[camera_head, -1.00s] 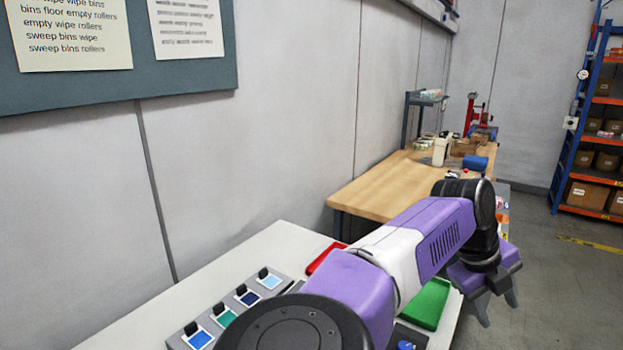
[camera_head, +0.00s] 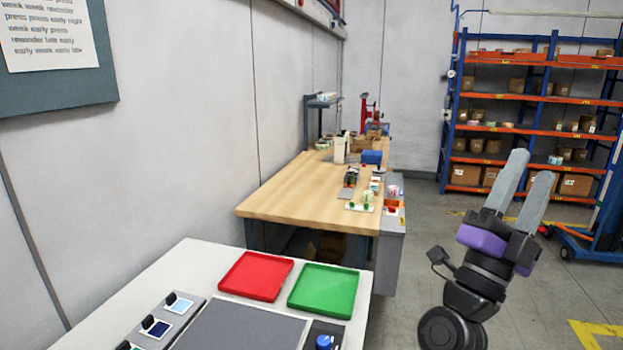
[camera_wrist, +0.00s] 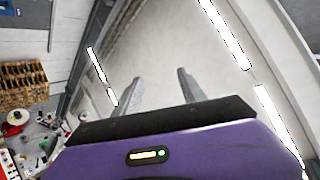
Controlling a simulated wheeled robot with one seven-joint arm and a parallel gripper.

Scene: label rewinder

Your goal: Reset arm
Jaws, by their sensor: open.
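My gripper (camera_head: 524,190) is raised at the right of the head view, over the floor and clear of the tables. Its two grey fingers point up and stand apart, with nothing between them. In the wrist view my gripper (camera_wrist: 160,88) is also open and empty, facing the pale ceiling with its bright light strips.
A white table (camera_head: 190,270) at the lower left bears a red tray (camera_head: 256,276), a green tray (camera_head: 323,290) and a grey mat (camera_head: 240,328). A wooden workbench (camera_head: 290,195) with small items stands beyond. Blue and orange shelves (camera_head: 540,130) stand at the back. Floor around my gripper is free.

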